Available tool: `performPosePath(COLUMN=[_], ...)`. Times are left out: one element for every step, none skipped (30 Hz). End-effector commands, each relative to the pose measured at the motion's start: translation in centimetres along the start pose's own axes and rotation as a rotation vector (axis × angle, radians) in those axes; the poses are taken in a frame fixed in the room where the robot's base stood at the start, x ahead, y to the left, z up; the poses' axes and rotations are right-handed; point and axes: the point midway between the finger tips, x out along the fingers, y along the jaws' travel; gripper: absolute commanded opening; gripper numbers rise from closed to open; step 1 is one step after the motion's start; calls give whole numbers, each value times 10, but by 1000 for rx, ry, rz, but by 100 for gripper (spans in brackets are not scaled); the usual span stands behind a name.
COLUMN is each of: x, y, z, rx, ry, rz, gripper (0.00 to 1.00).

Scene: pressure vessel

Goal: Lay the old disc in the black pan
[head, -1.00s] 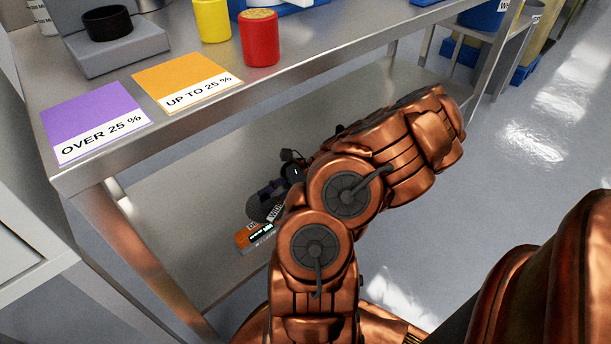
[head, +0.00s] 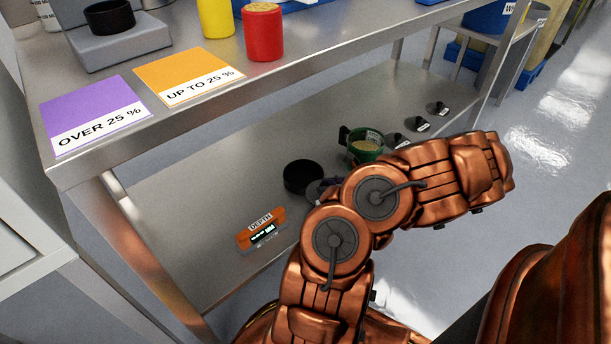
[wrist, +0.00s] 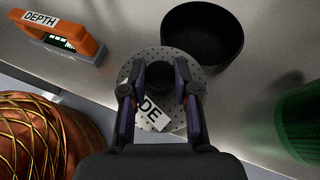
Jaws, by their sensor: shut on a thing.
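The old disc (wrist: 133,85) is a grey, speckled round plate with a dark centre knob and a white label, of which "DE" shows. My gripper (wrist: 160,82) is shut on the disc's knob, with one dark finger on each side. The black pan (wrist: 203,35) is round, open and empty-looking, just beyond the disc. The disc's edge overlaps the pan's near-left rim in the wrist view; I cannot tell if they touch.
An orange depth gauge (head: 261,230) lies left on the lower shelf (head: 215,180). A green container (head: 366,148) and several small dark knobbed pieces (head: 421,125) stand right of the pan. The upper bench edge (head: 250,95) overhangs behind. Another black dish (head: 108,18) sits on a grey block above.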

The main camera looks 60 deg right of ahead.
Motion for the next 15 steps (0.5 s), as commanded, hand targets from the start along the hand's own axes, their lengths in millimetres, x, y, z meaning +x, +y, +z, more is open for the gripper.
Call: performPosePath(x=[9, 13, 18, 21, 25, 30, 34, 38, 44, 48, 52, 58, 61, 66, 70], y=[-4, -7, -11, -14, -17, -21, -23, -25, -29, -32, -35, -39, -42, -45, -50], z=[0, 2, 4, 5, 6, 8, 10, 12, 14, 15, 17, 19, 21, 22, 24], rx=[-4, -5, -5, -5, -5, -5, -5, -6, -5, -5, -5, -5, -6, -7, -6], ry=[1, 2, 2, 2, 3, 3, 3, 2, 2, 3, 3, 3, 4, 5, 5], rz=[2, 2, 1, 1, 1, 1, 1, 3, 3, 3, 3, 2, 1, 1, 0], gripper=[0, 0, 0, 0, 0, 0, 0, 0, 0, 0, 0, 0, 0, 0, 0])
